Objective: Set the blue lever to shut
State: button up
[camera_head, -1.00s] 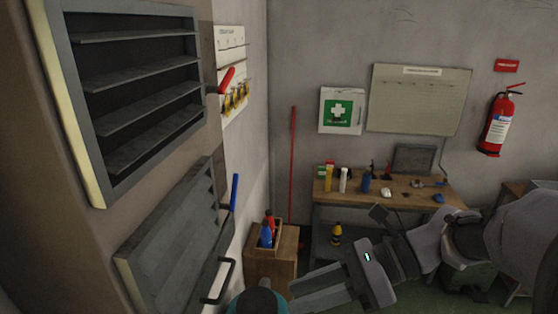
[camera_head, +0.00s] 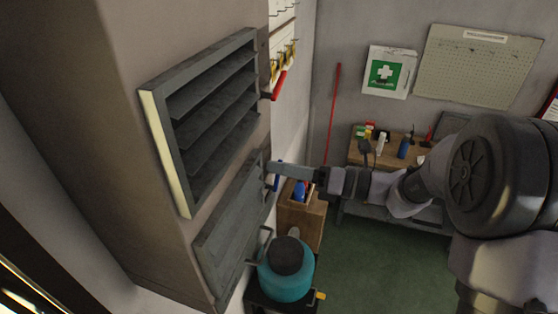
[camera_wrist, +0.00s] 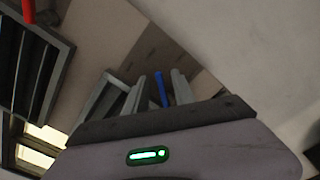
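The blue lever (camera_head: 275,183) stands at the right edge of the lower louver panel (camera_head: 232,222), whose slats look nearly flat from here. My gripper (camera_head: 272,167) reaches in from the right, its fingers close to the lever's upper part and covering some of it. In the wrist view the blue lever (camera_wrist: 160,88) shows between the grey fingers of my gripper (camera_wrist: 160,78), with gaps beside it. The fingers look apart and not closed on the lever. I cannot tell whether either finger touches it.
The upper louver panel (camera_head: 205,120) has tilted slats with dark gaps and a red lever (camera_head: 279,86). A teal bottle (camera_head: 286,274) stands below. A wooden box (camera_head: 301,221) and a workbench (camera_head: 385,160) lie beyond. Green floor (camera_head: 370,260) is free to the right.

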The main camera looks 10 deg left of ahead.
jog(key=shift+w+a, duration=0.15)
jog(key=shift+a, duration=0.4)
grip_shut()
jog(key=shift+f+n+b, duration=0.15)
jog(key=shift+n+b, duration=0.25)
jog(key=shift+b, duration=0.4)
jog(key=shift+s+n+b, duration=0.4)
jog(key=shift+n+b, duration=0.3)
jog(key=shift+b, duration=0.25)
jog(key=shift+s+r+n+b, duration=0.3)
jog(key=shift+s+n+b, duration=0.1)
jog(key=shift+n+b, duration=0.7)
jog(key=shift+s+r, duration=0.1)
jog(key=shift+r, duration=0.15)
